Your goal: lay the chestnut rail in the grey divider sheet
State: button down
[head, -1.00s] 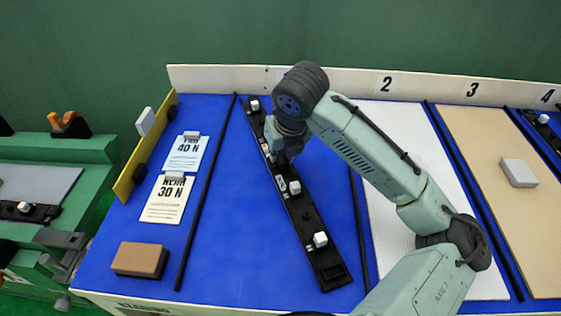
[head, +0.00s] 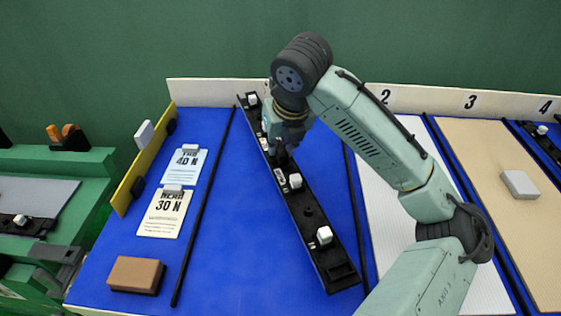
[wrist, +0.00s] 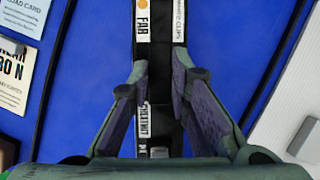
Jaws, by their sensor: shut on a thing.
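The chestnut rail (head: 308,212) is a long black strip with white clips and small labels; one label in the wrist view reads CHESTNUT. My gripper (head: 283,152) is shut on it, nearer its far end, and holds it above the blue table. In the wrist view the fingers (wrist: 160,66) are on both sides of the rail (wrist: 159,88). The rail slants from far left to near right, its far end overlapping the back wall's foot. A plain grey sheet (head: 40,195) lies on a green unit at far left, with a dark clip piece on it.
Bay 2 has a pale ribbed sheet (head: 385,200), partly behind my arm. Bay 3 has a tan sheet (head: 490,220) with a light block (head: 519,184). Black divider strips (head: 203,205) part the bays. A brown block (head: 136,275) and two load cards (head: 165,212) are at left.

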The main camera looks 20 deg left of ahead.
aim_at(280, 149)
jog(key=shift+r, duration=1.9)
